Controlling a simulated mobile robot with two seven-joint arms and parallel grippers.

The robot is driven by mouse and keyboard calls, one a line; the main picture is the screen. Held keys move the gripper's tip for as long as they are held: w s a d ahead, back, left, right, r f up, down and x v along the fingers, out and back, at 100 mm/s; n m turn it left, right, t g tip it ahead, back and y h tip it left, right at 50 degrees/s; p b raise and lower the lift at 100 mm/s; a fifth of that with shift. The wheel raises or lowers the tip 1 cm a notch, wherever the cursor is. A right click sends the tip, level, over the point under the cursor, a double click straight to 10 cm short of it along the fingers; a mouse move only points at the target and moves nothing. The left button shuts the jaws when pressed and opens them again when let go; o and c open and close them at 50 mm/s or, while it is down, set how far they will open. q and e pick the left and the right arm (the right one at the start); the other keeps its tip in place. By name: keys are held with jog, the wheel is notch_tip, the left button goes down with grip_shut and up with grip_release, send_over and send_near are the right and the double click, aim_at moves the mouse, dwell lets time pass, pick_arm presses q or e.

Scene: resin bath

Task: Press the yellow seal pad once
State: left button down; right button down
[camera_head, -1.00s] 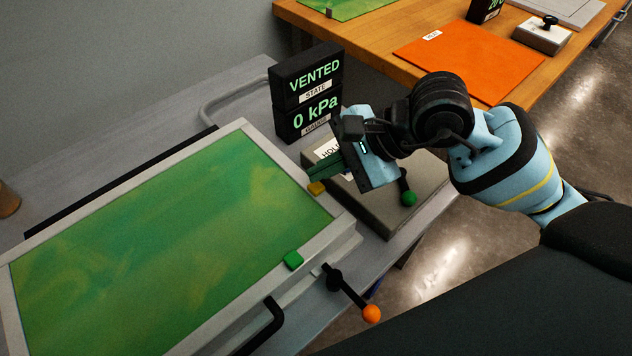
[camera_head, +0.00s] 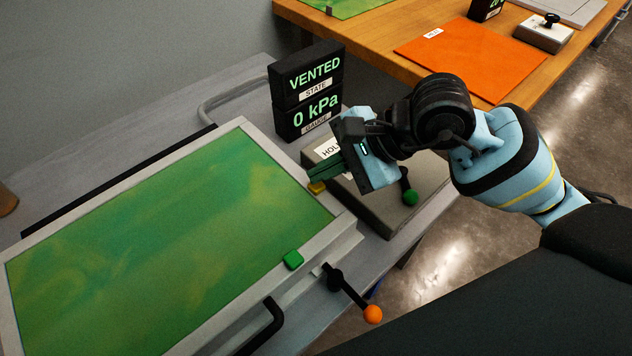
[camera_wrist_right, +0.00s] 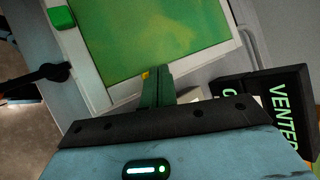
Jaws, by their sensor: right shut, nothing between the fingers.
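The yellow seal pad (camera_head: 316,187) is a small block on the right part of the light frame around the green bath (camera_head: 170,250). My right gripper (camera_head: 312,176) is shut and empty, with its green fingertips right at the pad. In the right wrist view a bit of the yellow pad (camera_wrist_right: 146,75) shows beside the shut fingertips (camera_wrist_right: 157,72), which hide the rest. I cannot tell whether the fingertips touch the pad. My left gripper is not in view.
A green pad (camera_head: 293,260) sits on the same frame, near a lever with an orange knob (camera_head: 372,314). Black displays reading VENTED (camera_head: 307,76) and 0 kPa (camera_head: 308,116) stand behind. A box with a green-knobbed lever (camera_head: 410,198) lies under my right arm.

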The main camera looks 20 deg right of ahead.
aim_at(324, 185)
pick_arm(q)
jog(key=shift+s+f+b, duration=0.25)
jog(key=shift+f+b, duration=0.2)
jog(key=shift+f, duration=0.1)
pick_arm(e)
jog(key=shift+f, duration=0.55)
dwell(0.3)
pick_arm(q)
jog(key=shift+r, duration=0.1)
pick_arm(e)
jog(key=shift+r, duration=0.1)
pick_arm(q)
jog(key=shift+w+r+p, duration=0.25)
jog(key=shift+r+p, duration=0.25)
jog(key=shift+p, duration=0.05)
pick_arm(e)
jog(key=shift+r, duration=0.85)
jog(key=shift+r, duration=0.1)
